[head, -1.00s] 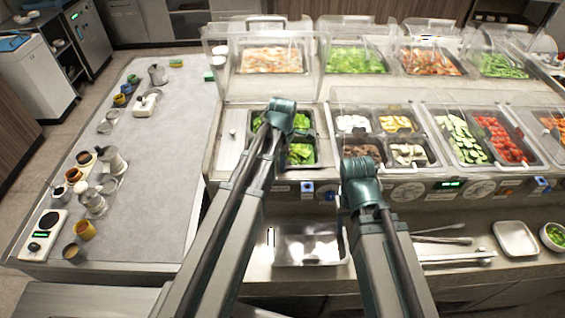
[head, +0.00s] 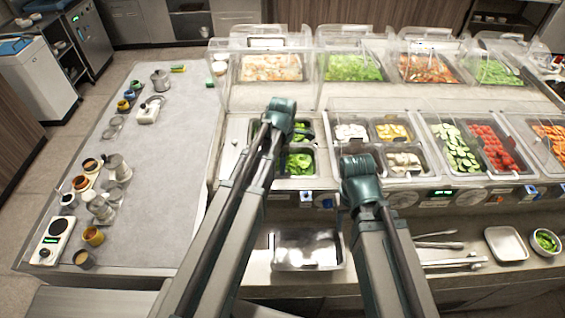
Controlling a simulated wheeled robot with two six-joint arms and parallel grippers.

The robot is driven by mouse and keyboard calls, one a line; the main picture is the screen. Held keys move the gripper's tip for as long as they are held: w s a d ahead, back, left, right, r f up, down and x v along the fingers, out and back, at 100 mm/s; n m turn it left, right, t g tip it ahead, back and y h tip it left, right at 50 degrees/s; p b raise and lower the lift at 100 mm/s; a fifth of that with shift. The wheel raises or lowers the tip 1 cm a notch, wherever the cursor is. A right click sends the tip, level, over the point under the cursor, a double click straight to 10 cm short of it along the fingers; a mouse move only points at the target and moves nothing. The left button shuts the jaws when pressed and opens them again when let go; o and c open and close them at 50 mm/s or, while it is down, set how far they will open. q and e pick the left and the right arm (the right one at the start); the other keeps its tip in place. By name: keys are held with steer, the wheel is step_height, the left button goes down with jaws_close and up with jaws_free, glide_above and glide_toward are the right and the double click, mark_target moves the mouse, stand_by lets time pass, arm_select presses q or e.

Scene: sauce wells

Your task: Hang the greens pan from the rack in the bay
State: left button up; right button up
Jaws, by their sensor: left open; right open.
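Leafy greens fill a dark-rimmed pan (head: 313,163) in the leftmost bay of the counter; a crossbar splits the greens into a back and a front part. My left arm crosses over it and hides its left side. My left gripper (head: 281,106) is above the back of this pan, open; its fingertips are hidden, and I cannot tell whether it touches anything. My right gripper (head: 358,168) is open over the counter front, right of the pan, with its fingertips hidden. I cannot make out the rack clearly in the bay.
Clear guards (head: 345,50) stand over the rear food pans. Pans of sliced vegetables (head: 455,147) lie to the right. An empty metal tray (head: 306,250) sits between my arms. Tongs (head: 447,262) and a white tray (head: 505,243) lie at front right. The left table's middle is clear.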

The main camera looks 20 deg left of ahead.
step_height(320, 180, up, 8)
steer(key=p, duration=0.6)
steer(key=shift+p, duration=0.3)
steer(key=shift+f, duration=0.15)
steer(key=shift+s, duration=0.1)
